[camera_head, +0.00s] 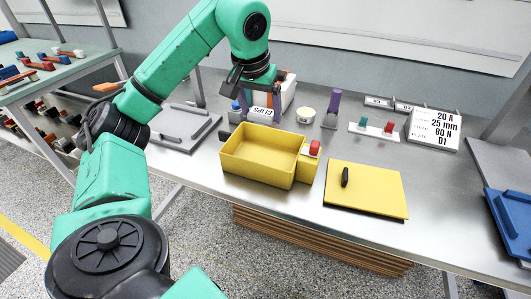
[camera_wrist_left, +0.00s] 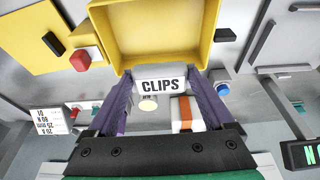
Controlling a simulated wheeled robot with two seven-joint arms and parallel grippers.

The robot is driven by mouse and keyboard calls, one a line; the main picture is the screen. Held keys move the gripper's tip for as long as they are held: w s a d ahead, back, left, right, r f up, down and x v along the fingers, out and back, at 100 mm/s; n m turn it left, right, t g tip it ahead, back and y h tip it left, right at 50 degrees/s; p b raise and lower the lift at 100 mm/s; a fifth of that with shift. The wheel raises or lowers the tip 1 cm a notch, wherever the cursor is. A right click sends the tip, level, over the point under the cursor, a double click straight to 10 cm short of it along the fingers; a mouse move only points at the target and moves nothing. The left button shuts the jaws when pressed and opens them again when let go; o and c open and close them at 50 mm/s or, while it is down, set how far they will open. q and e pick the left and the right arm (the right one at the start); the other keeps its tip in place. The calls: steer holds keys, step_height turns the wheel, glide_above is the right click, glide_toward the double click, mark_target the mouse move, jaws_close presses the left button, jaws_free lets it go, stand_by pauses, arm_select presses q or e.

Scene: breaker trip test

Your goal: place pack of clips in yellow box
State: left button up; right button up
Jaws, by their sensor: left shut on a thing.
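The pack of clips (camera_head: 262,113) is a small white pack labelled "CLIPS". My left gripper (camera_head: 261,108) is shut on it, with a purple finger on each side, just behind the yellow box's back wall. In the left wrist view the pack (camera_wrist_left: 160,85) sits between the fingertips (camera_wrist_left: 160,82), close to the box rim. The open yellow box (camera_head: 262,170) stands near the table's front edge and looks empty. It fills the top of the left wrist view (camera_wrist_left: 155,50). Whether the pack touches the table is unclear. My right gripper is not in view.
A small yellow block with a red button (camera_head: 314,148) adjoins the box's right side. A yellow board (camera_head: 375,195) with a black handle lies to the right. Behind stand a round white tub (camera_head: 306,116) and a purple upright piece (camera_head: 333,106). A grey tray (camera_head: 185,135) lies left.

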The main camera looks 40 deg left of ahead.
arm_select(q)
steer(key=b, duration=0.1)
glide_above(264, 161)
steer(key=s, duration=0.1)
step_height(264, 161, down, 6)
steer(key=f, duration=0.1)
step_height(264, 161, down, 7)
steer(key=shift+d+b, duration=0.1)
steer(key=shift+b, duration=0.45)
steer(key=shift+w, duration=0.1)
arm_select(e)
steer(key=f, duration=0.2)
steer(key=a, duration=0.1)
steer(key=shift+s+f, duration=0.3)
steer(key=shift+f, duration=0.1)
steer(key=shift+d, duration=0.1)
arm_select(q)
steer(key=shift+f, duration=0.2)
steer(key=o, duration=1.1)
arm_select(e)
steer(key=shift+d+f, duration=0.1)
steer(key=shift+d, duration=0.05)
